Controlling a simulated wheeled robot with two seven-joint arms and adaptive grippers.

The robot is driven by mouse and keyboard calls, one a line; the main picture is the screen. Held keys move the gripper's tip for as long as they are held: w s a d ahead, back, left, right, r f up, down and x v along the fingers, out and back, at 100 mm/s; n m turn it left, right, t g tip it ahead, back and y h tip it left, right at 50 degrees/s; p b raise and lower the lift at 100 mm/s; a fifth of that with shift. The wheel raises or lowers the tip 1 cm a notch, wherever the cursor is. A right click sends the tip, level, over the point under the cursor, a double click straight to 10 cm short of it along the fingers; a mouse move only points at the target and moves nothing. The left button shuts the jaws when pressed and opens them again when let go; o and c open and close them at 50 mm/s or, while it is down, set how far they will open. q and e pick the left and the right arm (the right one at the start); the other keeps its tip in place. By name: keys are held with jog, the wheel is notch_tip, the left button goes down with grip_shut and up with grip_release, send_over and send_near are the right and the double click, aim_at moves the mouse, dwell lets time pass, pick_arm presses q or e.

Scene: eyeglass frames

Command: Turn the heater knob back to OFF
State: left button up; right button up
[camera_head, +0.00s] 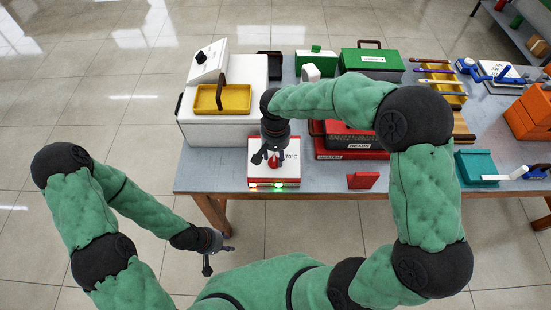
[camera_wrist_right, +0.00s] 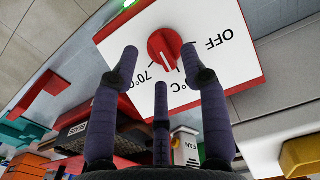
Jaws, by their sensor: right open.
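The heater (camera_head: 260,174) is a white-topped box with a red base at the table's front edge. Its red round knob (camera_wrist_right: 164,48) shows in the right wrist view between my fingertips. The panel reads OFF at the upper right of the knob and 70°C below it. The knob's pointer seems to face the lower side, nearer the temperature marks than OFF. My right gripper (camera_head: 271,157) is open above the heater, its fingers spread around the knob; I cannot tell if they touch it. My left gripper (camera_head: 217,255) is open and empty in front of the table, low at the left.
A white box (camera_head: 215,131) with a yellow tray (camera_head: 222,98) stands left of the heater. A red container (camera_head: 350,140) and a small red block (camera_head: 363,180) are to its right. Green boxes stand behind. Front lights on the heater glow.

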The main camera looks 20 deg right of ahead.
aim_at(275, 161)
jog(key=shift+f, duration=1.05)
